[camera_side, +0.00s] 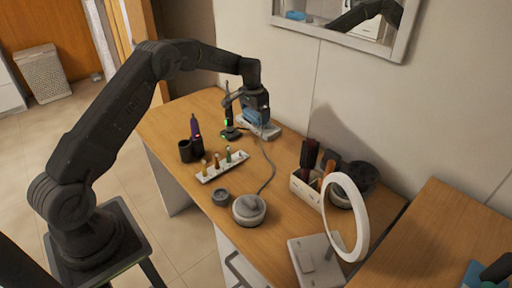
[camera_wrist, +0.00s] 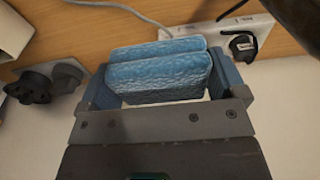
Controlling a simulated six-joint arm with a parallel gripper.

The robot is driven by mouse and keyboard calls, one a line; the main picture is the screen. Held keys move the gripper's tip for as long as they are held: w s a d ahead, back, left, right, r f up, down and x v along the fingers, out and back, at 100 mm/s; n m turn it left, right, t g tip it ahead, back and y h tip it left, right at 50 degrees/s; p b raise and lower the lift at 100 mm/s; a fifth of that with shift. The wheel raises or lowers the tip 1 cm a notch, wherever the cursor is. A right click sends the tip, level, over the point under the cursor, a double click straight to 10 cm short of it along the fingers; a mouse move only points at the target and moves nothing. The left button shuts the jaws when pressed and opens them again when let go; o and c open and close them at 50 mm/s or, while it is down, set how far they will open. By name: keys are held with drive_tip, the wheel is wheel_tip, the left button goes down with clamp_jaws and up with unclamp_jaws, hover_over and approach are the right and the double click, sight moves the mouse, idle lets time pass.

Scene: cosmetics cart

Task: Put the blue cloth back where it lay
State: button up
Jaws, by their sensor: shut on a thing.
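The blue cloth (camera_wrist: 160,78) is a folded, textured pad in the wrist view. My gripper (camera_wrist: 162,92) is shut on it, with one finger at each side. In the side view my gripper (camera_side: 250,112) is over the far end of the wooden desk, near the wall. Only a small patch of the blue cloth (camera_side: 252,116) shows there, under the dark gripper. A white power strip (camera_side: 264,131) lies just below and behind it on the desk. I cannot tell whether the cloth touches the strip or the desk.
A black plug (camera_wrist: 243,46) sits in the strip, and a cable (camera_side: 268,160) runs across the desk (camera_side: 285,225). A white tray (camera_side: 209,178) with small bottles, a dark cup (camera_side: 185,152), a round device (camera_side: 249,210), an organizer (camera_side: 303,192) and a ring mirror (camera_side: 361,225) stand nearer.

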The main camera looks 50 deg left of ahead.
sight(256, 147)
wheel_tip(256, 147, down, 12)
drive_tip(key=shift+f, duration=0.15)
idle(0.4)
drive_tip(key=shift+f, duration=0.15)
drive_tip(key=o, duration=0.5)
drive_tip(key=shift+o, duration=0.2)
